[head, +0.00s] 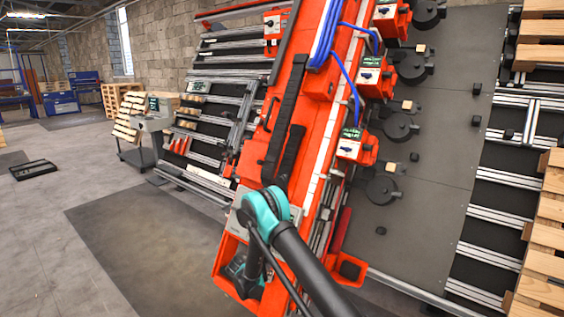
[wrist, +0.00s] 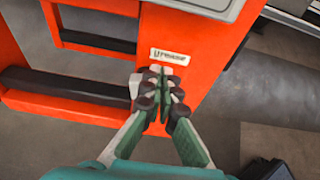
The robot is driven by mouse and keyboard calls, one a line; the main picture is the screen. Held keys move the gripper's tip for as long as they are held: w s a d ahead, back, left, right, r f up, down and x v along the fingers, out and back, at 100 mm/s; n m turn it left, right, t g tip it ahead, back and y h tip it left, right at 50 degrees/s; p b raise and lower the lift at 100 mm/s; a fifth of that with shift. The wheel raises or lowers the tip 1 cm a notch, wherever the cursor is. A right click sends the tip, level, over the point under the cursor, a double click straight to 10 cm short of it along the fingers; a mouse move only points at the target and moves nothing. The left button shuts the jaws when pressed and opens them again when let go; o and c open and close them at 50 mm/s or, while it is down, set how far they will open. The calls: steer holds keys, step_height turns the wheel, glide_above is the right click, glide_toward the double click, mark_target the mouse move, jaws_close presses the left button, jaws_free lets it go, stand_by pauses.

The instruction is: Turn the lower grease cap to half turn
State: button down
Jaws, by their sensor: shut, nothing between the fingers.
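In the wrist view my gripper (wrist: 158,74) is shut, its fingertips together against or just in front of an orange panel (wrist: 195,62). A small white label (wrist: 171,57), with lettering that seems to say grease, is on the panel just beyond and right of the fingertips. I cannot make out the lower grease cap; the fingers may hide it. I cannot tell whether they touch the panel. In the head view my arm reaches down over the foot of the orange gantry (head: 317,110), and my fingertips cannot be made out there.
A black bar (wrist: 65,85) crosses the orange frame left of my gripper in the wrist view. Switch boxes (head: 356,146) with blue cables run up the gantry. A dark board with round black parts (head: 402,125) stands to the right, with pallets (head: 546,265) beyond. Floor at left is mostly clear.

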steer(key=v, duration=0.3)
steer(key=f+v, duration=0.1)
steer(key=v, duration=0.1)
steer(key=shift+s+a+r, duration=0.2)
steer(key=shift+s+a, duration=0.15)
steer(key=shift+s, duration=0.15)
steer(key=shift+w+d+f, duration=0.1)
steer(key=shift+w+f, duration=0.4)
steer(key=shift+w, duration=0.55)
steer(key=shift+w+d+f, duration=0.1)
steer(key=shift+w+f, duration=0.35)
steer(key=shift+w, duration=0.6)
steer(key=shift+w+d+f, duration=0.1)
steer(key=shift+w+f, duration=0.4)
steer(key=shift+w, duration=0.55)
steer(key=shift+s+f, duration=0.35)
steer(key=shift+f, duration=0.05)
steer(key=shift+s+d+r, duration=0.1)
steer(key=shift+s+d, duration=0.2)
steer(key=shift+d, duration=0.15)
